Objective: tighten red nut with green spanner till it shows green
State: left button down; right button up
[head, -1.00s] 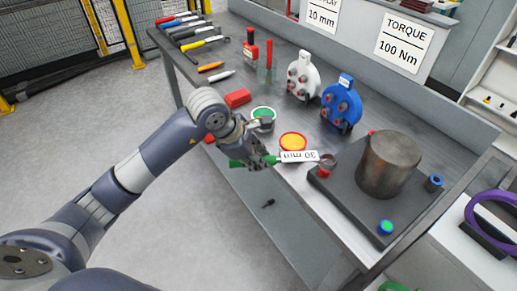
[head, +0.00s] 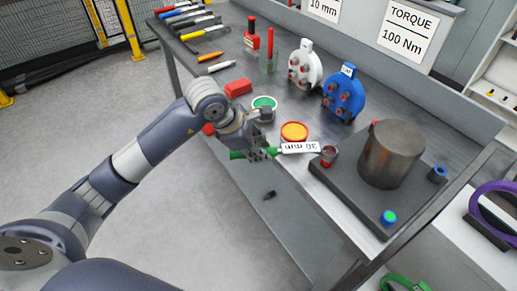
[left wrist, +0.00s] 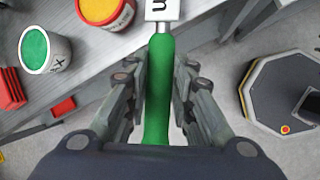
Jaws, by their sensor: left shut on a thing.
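My left gripper (head: 259,152) is shut on the green handle of the spanner (head: 242,154), whose white label reads 30 mm. The left wrist view shows the green handle (left wrist: 159,85) between the two fingers. The spanner points right, its head at or just over a red nut (head: 328,162) on the left corner of a dark plate (head: 350,190). I cannot tell whether the head is seated around the nut. Another red nut (head: 374,125) is partly hidden behind the metal cylinder (head: 391,155). A blue nut (head: 438,174) and a green-topped blue nut (head: 389,217) are on the plate. My right gripper is not in view.
A yellow-red can (head: 294,131) and a green-topped can (head: 264,103) stand close behind the gripper. Red block (head: 238,88), white stand (head: 304,66) and blue stand (head: 343,94) are farther back. Tools lie at the far left. Floor in front of the bench is free.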

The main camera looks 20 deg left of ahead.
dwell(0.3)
pick_arm(q)
jog(key=shift+b, duration=0.3)
jog(key=shift+f, duration=0.1)
dwell(0.3)
jog(key=shift+f+b, duration=1.05)
jog(key=shift+b, duration=0.1)
jog(key=shift+f, duration=0.1)
dwell(0.4)
